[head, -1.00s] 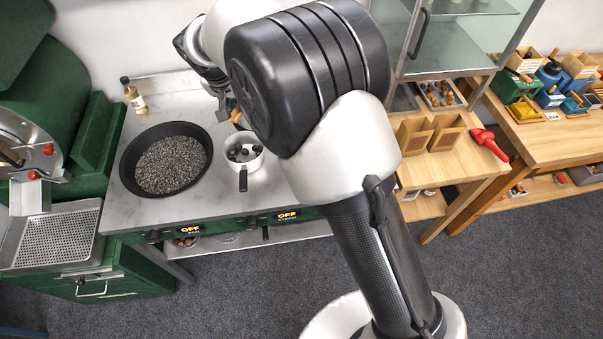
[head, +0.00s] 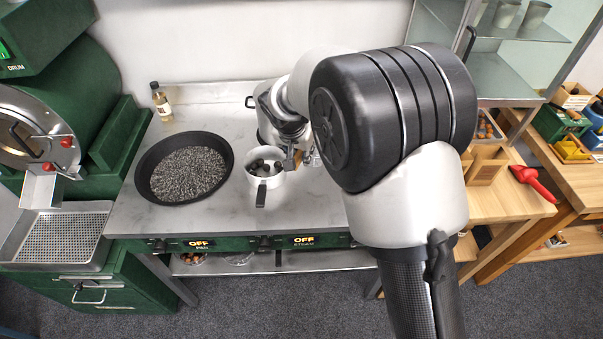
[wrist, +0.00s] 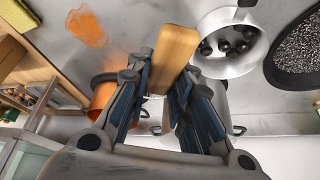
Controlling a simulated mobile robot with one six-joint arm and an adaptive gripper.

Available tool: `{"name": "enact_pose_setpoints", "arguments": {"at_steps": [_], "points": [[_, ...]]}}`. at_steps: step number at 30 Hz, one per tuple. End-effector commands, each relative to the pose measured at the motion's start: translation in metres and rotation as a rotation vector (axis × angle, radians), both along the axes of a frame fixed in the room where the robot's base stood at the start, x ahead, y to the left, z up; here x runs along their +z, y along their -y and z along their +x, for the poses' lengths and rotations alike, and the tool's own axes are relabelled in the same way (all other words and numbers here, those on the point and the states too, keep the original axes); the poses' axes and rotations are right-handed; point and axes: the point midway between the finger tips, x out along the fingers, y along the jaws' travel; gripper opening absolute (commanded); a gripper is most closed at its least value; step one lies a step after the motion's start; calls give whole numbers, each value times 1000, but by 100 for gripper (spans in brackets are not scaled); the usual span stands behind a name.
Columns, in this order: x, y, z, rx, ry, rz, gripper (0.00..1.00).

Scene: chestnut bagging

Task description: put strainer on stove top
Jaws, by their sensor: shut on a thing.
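My gripper (wrist: 168,85) is shut on a flat wooden handle (wrist: 174,55), seen in the wrist view. This looks like the strainer's handle, but its metal head is hidden or cannot be made out. In the head view the handle (head: 291,160) shows just below my wrist, above the grey stove top (head: 225,218). The handle is to the right of a white saucepan (head: 263,186) holding dark chestnuts. The saucepan also shows in the wrist view (wrist: 236,64), to the right of the handle.
A wide black pan (head: 146,190) full of dark grains is left of the saucepan. A steel pot (head: 264,125) stands behind, partly covered by my arm. An orange container (wrist: 103,92) shows in the wrist view. A bottle (head: 161,104) stands at the back left.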

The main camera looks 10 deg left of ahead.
Motion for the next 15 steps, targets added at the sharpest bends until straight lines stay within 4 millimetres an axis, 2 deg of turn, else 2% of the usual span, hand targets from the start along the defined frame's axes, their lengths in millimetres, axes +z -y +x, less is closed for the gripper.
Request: {"name": "enact_pose_setpoints", "arguments": {"at_steps": [1,3,10,15], "points": [[-10,0,0,2,1,-1,0],[-19,0,0,2,1,0,0],[-35,0,0,2,1,0,0],[-62,0,0,2,0,-1,0]]}}
